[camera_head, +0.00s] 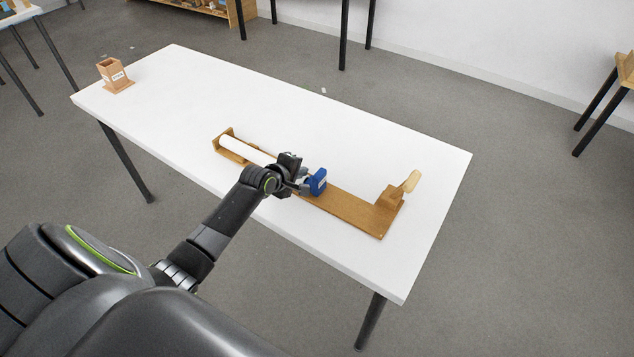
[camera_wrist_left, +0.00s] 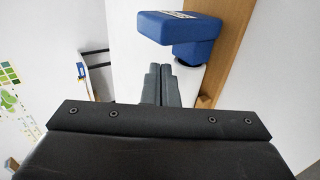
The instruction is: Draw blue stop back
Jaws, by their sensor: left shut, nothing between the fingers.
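The blue stop (camera_head: 318,182) sits on a long wooden board (camera_head: 350,208) on the white table. A white roller or tube (camera_head: 246,150) lies along the board's left part. My left gripper (camera_head: 301,187) is at the left side of the blue stop, its fingers shut with nothing between them. In the left wrist view the shut fingertips (camera_wrist_left: 162,82) point toward the blue stop (camera_wrist_left: 180,32), which is just beyond them and a little to the right. Whether they touch it I cannot tell. My left wrist hides part of the tube and board. My right gripper is out of view.
A wooden block with an upright handle (camera_head: 392,194) stands at the board's right end. A small wooden box (camera_head: 114,76) stands at the table's far left corner. The white table (camera_head: 310,105) is clear behind the board. Other tables stand at the room's edges.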

